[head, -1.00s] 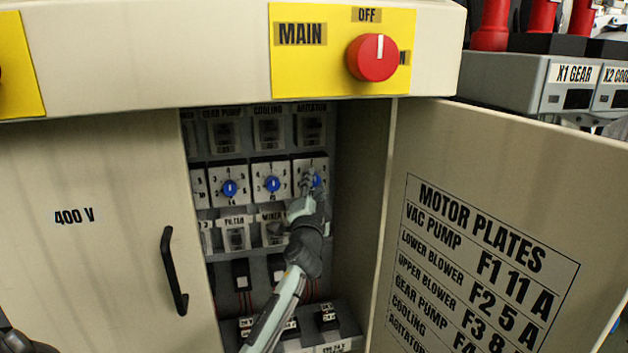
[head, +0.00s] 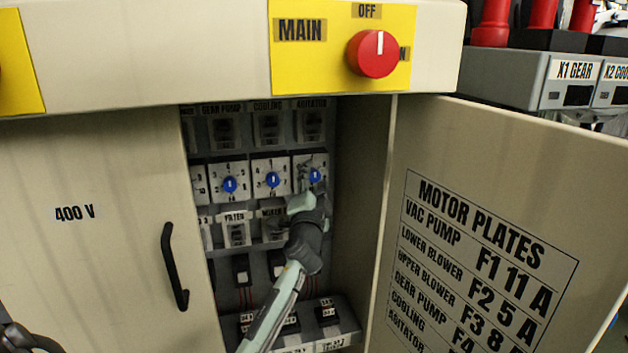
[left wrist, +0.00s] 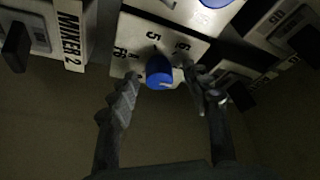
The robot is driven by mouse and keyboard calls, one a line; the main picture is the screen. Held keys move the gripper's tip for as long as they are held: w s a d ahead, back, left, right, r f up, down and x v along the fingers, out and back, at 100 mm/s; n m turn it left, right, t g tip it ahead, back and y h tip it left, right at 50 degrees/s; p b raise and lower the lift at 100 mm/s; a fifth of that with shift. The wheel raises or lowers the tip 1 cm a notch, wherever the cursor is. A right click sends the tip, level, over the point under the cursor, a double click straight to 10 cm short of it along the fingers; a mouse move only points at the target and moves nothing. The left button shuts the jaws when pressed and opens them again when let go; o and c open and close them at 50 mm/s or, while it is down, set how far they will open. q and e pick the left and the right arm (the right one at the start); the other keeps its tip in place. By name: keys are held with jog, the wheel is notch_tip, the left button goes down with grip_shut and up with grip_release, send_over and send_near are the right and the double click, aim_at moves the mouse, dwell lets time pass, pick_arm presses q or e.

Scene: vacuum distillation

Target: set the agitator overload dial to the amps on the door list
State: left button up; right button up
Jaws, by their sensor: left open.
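The agitator overload dial (head: 315,176) is a blue knob on a white numbered plate, at the right of the dial row under the AGITATOR label. My left gripper (head: 312,186) is at this dial, its fingers partly covering the plate. In the left wrist view the blue knob (left wrist: 159,72) shows between the open, dark fingers of the gripper (left wrist: 162,78), with small gaps beside it. The knob's white mark is too small to read against the scale. The door list (head: 480,262), headed MOTOR PLATES, has its agitator amps cut off by the frame's bottom edge.
The open right door (head: 585,190) and the closed left door (head: 90,250) with its black handle (head: 174,268) flank the opening. Blue dials for cooling (head: 273,180) and gear pump (head: 230,184) sit left of the agitator dial. A red main switch (head: 372,54) is above.

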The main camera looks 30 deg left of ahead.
pick_arm(q)
jog(key=v, duration=1.2)
jog(key=shift+f, duration=0.1)
